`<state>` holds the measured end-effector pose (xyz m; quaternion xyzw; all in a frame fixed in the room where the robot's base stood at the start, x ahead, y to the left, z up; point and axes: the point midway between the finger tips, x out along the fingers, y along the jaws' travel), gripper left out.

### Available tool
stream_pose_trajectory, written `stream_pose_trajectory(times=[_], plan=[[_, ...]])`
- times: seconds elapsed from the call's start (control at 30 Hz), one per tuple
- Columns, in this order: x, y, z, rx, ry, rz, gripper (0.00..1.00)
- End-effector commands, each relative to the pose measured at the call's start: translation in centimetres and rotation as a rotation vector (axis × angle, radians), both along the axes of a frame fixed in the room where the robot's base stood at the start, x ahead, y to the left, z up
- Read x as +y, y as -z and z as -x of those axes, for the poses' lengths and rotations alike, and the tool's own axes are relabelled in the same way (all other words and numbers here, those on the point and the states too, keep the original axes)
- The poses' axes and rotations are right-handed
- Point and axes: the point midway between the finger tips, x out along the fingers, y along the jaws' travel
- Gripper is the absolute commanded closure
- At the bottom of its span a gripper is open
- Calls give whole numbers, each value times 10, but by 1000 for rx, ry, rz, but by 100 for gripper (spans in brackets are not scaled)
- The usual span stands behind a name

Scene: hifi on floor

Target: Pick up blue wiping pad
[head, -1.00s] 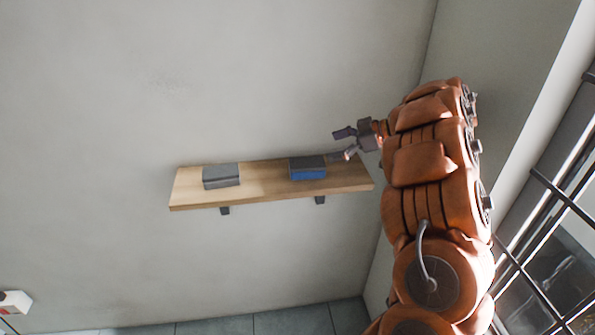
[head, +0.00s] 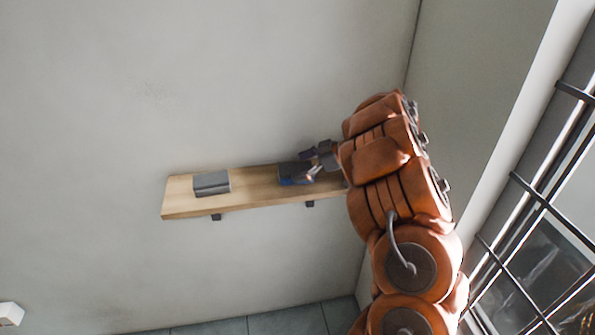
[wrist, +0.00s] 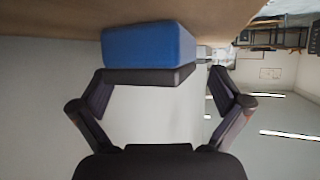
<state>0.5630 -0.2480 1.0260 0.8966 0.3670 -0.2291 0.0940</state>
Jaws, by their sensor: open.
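The blue wiping pad (head: 287,180) lies on the right part of the wooden shelf (head: 245,190). It has a dark top layer over a blue body. My gripper (head: 308,167) is at its right side in the head view and partly hides it. In the wrist view the pad (wrist: 150,46) is at the top, against the shelf surface. The open fingers of my gripper (wrist: 160,92) are spread to its left and right, with nothing held. I cannot tell whether either finger touches the pad.
A grey block (head: 212,184) sits on the left part of the shelf, apart from the pad. The wall is close behind the shelf. A barred window (head: 530,220) is at the right. The shelf between the two objects is clear.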

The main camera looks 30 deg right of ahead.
Motion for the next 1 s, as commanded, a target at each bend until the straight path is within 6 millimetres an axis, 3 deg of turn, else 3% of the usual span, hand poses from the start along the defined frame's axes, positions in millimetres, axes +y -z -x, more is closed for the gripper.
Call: stream_pose_trajectory(times=[0.17, 0.73, 1.0], plan=[[0, 0, 0, 0, 0, 0, 0], [0, 1, 0, 1, 0, -1, 58], [0, 1, 1, 2, 0, 0, 60]])
